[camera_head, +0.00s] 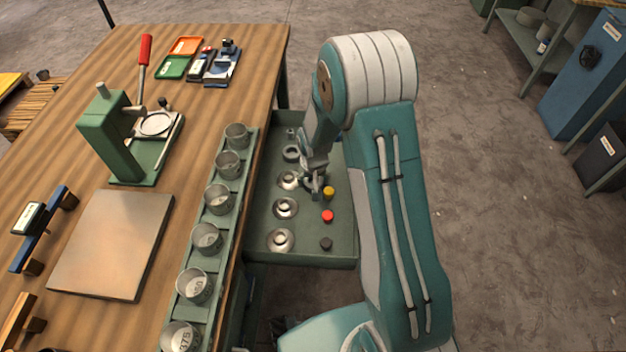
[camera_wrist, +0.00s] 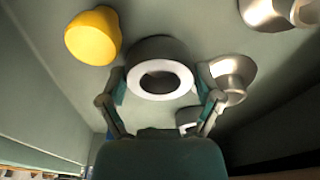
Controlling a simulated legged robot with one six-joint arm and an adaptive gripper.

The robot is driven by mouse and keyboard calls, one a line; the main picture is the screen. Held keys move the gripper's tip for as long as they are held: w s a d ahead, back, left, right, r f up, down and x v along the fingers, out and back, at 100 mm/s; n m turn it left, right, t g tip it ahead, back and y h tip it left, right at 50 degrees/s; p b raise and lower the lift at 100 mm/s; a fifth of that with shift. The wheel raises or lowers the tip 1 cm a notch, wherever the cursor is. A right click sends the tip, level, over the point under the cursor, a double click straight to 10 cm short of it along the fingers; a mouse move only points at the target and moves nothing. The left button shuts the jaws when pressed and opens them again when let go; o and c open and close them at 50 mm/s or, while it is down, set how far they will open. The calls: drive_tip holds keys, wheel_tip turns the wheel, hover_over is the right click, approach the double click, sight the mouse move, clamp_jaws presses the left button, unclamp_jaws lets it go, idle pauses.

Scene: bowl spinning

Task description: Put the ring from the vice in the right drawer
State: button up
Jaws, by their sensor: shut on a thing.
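My gripper (camera_head: 315,188) is low in the open green drawer (camera_head: 345,235) in the head view. In the wrist view my gripper (camera_wrist: 162,92) is shut on a ring (camera_wrist: 160,89), dark on its side with a white end face, held between the two fingers. Another grey ring (camera_head: 291,153) lies in the drawer, left of my gripper.
The drawer also holds silver knobs (camera_head: 285,207), a yellow knob (camera_head: 329,192), a red knob (camera_head: 328,216) and a black knob (camera_head: 326,243). A row of metal cups (camera_head: 206,239) lines the bench edge. A green press (camera_head: 108,140) stands on the wooden bench (camera_head: 80,110).

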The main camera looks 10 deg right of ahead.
drive_tip(key=shift+d, duration=0.3)
drive_tip(key=o, duration=1.1)
drive_tip(key=shift+a, duration=0.15)
drive_tip(key=s+r+t, duration=0.1)
drive_tip(key=s+r, duration=0.4)
drive_tip(key=r, duration=0.8)
drive_tip(key=s+r+t, duration=0.1)
drive_tip(key=s+r, duration=0.4)
drive_tip(key=r, duration=0.9)
drive_tip(key=s+r+t, duration=0.1)
drive_tip(key=s+r, duration=0.2)
drive_tip(key=s, duration=0.4)
drive_tip(key=s+d+r+n+t, duration=0.1)
drive_tip(key=s+r, duration=0.2)
drive_tip(key=s, duration=0.5)
drive_tip(key=shift+d, duration=0.2)
